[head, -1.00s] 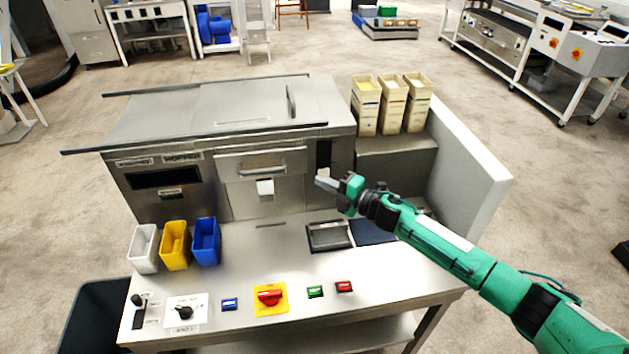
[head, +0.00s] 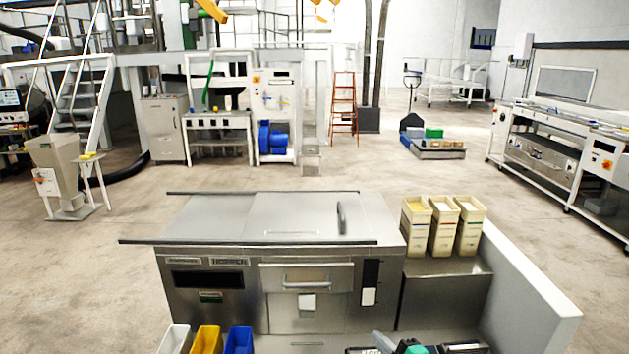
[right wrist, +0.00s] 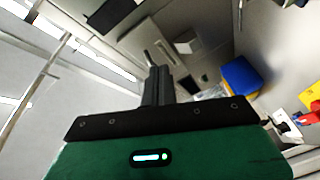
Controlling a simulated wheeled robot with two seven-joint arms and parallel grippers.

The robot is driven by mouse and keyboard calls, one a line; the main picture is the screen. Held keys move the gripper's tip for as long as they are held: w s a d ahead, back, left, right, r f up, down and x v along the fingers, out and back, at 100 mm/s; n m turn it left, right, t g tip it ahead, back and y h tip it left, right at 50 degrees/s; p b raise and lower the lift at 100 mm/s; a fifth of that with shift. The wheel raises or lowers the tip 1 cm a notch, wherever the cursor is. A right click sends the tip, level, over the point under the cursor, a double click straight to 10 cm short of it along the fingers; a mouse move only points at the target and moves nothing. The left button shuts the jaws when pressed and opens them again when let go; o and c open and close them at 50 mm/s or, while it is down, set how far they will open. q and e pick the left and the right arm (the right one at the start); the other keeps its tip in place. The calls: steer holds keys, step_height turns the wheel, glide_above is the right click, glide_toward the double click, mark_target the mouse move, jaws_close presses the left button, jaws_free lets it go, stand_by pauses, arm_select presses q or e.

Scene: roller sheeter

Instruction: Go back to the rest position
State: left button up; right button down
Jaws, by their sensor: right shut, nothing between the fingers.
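My right gripper (head: 384,342) shows at the bottom edge of the head view, in front of the steel machine and below its black panel with a white card. Its fingers are shut with nothing between them. Most of the right arm is cut off by the lower edge of the picture. In the right wrist view the dark fingers (right wrist: 153,70) lie close together beyond the green gripper body, apart from anything else. My left gripper is in neither view.
The steel machine (head: 215,292) fills the lower middle. White (head: 174,340), yellow (head: 207,341) and blue (head: 239,341) bins stand at its front left. Several cream containers (head: 442,236) stand on its right, beside a pale side wall (head: 530,290). Open floor lies behind.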

steer(key=s+d+f+m+g+h, duration=0.2)
steer(key=s+f+m+g+h, duration=0.3)
steer(key=s, duration=0.7)
steer(key=s+d+f+m+g, duration=0.25)
steer(key=s+m, duration=0.35)
steer(key=s, duration=0.6)
steer(key=s+d+f+m+g+h, duration=0.25)
steer(key=s+m+g, duration=0.3)
steer(key=s, duration=0.65)
steer(key=s+f+x, duration=0.1)
steer(key=s+x, duration=0.2)
steer(key=x, duration=1.1)
steer(key=s+d+x, duration=0.1)
steer(key=s+x, duration=0.2)
steer(key=x, duration=1.1)
steer(key=s+d+f+g, duration=0.1)
steer(key=s+d+f, duration=0.2)
steer(key=s+f, duration=1.7)
step_height(320, 180, down, 2)
steer(key=shift+f+g, duration=0.1)
steer(key=shift+g, duration=0.2)
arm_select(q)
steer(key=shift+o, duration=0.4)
arm_select(e)
steer(key=shift+a+n, duration=0.1)
steer(key=shift+n, duration=0.15)
